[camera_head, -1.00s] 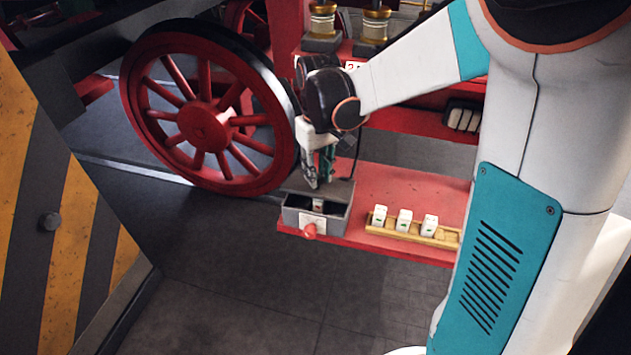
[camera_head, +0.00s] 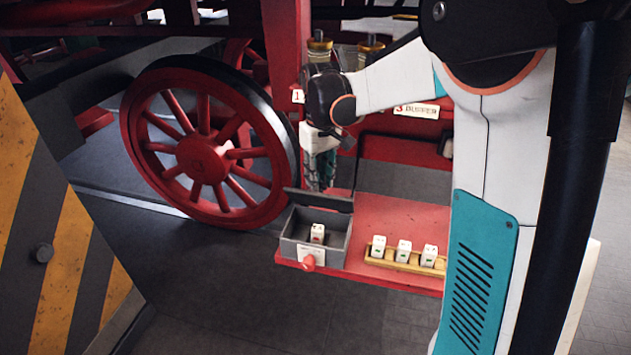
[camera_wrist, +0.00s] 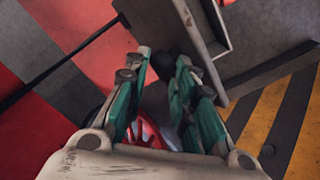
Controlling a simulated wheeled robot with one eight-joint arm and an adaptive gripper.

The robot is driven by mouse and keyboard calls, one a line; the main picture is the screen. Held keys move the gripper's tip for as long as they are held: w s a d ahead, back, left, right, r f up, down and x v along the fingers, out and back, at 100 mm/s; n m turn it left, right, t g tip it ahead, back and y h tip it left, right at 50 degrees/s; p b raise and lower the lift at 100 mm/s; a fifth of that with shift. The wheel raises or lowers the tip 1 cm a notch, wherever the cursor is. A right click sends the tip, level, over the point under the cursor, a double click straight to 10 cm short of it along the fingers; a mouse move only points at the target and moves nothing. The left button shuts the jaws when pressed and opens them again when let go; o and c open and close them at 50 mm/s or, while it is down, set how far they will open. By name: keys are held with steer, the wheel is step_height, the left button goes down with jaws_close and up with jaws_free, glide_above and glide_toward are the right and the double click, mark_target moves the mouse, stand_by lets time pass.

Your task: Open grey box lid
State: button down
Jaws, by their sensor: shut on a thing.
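The grey box (camera_head: 288,246) stands on the left end of a red platform in the head view. Its grey lid (camera_head: 322,200) is raised at the back, and the inside shows a white block (camera_head: 318,233) with a red mark. My gripper (camera_head: 318,187) points down at the raised lid, its fingertips partly hidden behind it. In the wrist view my gripper (camera_wrist: 165,62) has its green fingers closed around a dark part beside the lid (camera_wrist: 200,35); the exact contact is hard to see.
A wooden rack (camera_head: 400,264) with three white blocks lies right of the box on the red platform (camera_head: 400,215). A red knob (camera_head: 308,264) is at the box front. A large red wheel (camera_head: 205,155) stands close behind and left. A yellow-striped panel (camera_head: 60,270) is at far left.

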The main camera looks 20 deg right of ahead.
steer(key=shift+w+d+f, duration=0.25)
steer(key=shift+d+f, duration=0.15)
steer(key=shift+d, duration=0.15)
steer(key=c, duration=1.4)
jaws_free()
steer(key=shift+d, duration=0.15)
steer(key=shift+c, duration=0.2)
steer(key=shift+o, duration=0.6)
steer(key=shift+w+d+f, duration=0.1)
steer(key=shift+w+d, duration=0.05)
steer(key=shift+d, duration=0.35)
steer(key=shift+o, duration=1.3)
steer(key=shift+w+d+f, duration=0.1)
steer(key=shift+w+d, duration=0.05)
steer(key=shift+d, duration=0.1)
steer(key=shift+w, duration=0.1)
steer(key=shift+a, duration=0.4)
steer(key=shift+c, duration=1.3)
steer(key=shift+w+r, duration=0.1)
steer(key=shift+r, duration=0.1)
